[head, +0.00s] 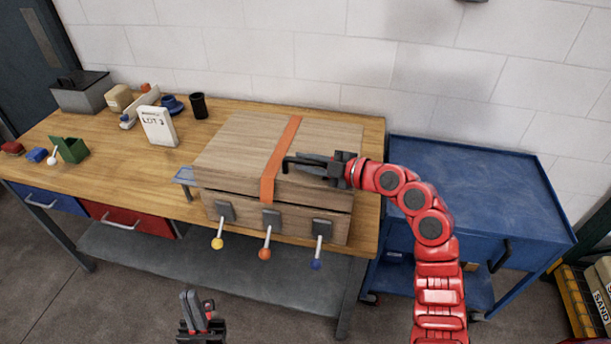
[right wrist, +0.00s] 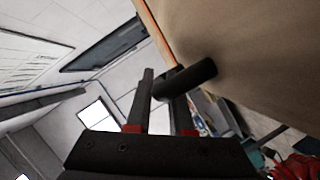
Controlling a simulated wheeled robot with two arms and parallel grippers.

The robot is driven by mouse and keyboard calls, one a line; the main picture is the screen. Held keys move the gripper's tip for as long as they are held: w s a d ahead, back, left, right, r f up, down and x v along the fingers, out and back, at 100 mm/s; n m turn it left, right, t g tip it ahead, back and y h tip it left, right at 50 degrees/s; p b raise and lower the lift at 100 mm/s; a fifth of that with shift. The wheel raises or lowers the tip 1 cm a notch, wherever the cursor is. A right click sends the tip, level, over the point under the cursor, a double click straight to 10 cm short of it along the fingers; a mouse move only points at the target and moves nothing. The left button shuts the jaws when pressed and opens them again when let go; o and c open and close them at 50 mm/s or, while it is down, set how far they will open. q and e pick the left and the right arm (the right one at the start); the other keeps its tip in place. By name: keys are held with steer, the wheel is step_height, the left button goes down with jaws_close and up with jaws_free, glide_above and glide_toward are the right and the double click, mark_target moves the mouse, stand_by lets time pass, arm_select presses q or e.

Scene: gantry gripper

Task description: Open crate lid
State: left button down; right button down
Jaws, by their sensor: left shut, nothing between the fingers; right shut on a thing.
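The wooden crate (head: 276,222) stands on the workbench. Its lid (head: 235,145) lies on top, with an orange strap (head: 281,150) across it. A dark gap shows between the lid and the crate body along the front. My right gripper (head: 290,163) is at the lid's front right and is shut on a black bar-like handle (right wrist: 190,78), seen between the fingers in the right wrist view (right wrist: 162,85). In the head view the gripper hides most of the handle. My left gripper (head: 198,303) is shut and empty, low in front of the bench.
Three levers with yellow (head: 218,243), orange (head: 265,253) and blue (head: 316,264) knobs stick out from the crate front. A white sign (head: 158,127), black cup (head: 199,105) and grey box (head: 80,92) stand left. A blue cart (head: 470,180) stands right of the workbench (head: 120,160).

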steer(key=shift+m+g, duration=0.4)
steer(key=shift+m, duration=0.3)
steer(key=r+b, duration=0.1)
steer(key=b, duration=0.1)
steer(key=w+r+b, duration=0.1)
steer(key=b, duration=0.1)
steer(key=w+r+b, duration=0.1)
steer(key=b, duration=0.2)
steer(key=shift+w+d+r, duration=0.1)
steer(key=shift+d+r, duration=0.2)
steer(key=shift+d, duration=0.1)
steer(key=w+d+r+m+g, duration=0.2)
steer(key=w+r+m, duration=0.1)
steer(key=w+r, duration=0.5)
steer(key=shift+d+r, duration=0.25)
steer(key=shift+r, duration=0.05)
steer(key=c, duration=0.8)
jaws_free()
steer(key=shift+w, duration=0.1)
